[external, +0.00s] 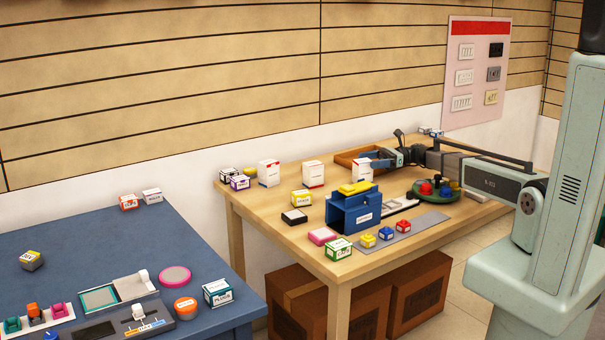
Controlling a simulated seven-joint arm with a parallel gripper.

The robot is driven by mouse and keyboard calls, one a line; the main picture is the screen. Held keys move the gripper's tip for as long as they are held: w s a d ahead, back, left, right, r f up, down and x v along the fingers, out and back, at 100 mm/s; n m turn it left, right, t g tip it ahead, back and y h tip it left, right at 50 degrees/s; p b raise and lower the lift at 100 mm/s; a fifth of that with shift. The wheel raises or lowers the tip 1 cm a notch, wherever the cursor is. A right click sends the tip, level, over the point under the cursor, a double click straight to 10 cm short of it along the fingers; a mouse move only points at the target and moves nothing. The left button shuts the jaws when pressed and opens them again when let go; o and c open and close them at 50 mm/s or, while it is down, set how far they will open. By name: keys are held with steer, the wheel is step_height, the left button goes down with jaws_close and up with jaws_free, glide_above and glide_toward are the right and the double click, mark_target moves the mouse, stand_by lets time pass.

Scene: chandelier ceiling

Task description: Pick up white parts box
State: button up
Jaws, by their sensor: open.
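Three similar white boxes stand upright on the wooden table: a left one (268,173), a middle one (313,174) and a right one (360,178). I cannot tell which of them is the white parts box. My gripper (373,160) reaches in from the right, low over the table, and is open. Its fingertips overlap the right white box in the picture and partly hide it. Whether they touch it or stand around it is not clear.
A blue bin (352,211) with a yellow item on top stands in front of the boxes. A round green tray (435,192) lies right of it, below my arm. A brown tray (358,156) lies behind my gripper. Small cartons (240,182) sit at the left.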

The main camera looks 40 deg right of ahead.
mark_target(356, 162)
steer(key=shift+x, duration=2.65)
steer(key=shift+c, duration=0.4)
steer(key=c, duration=1)
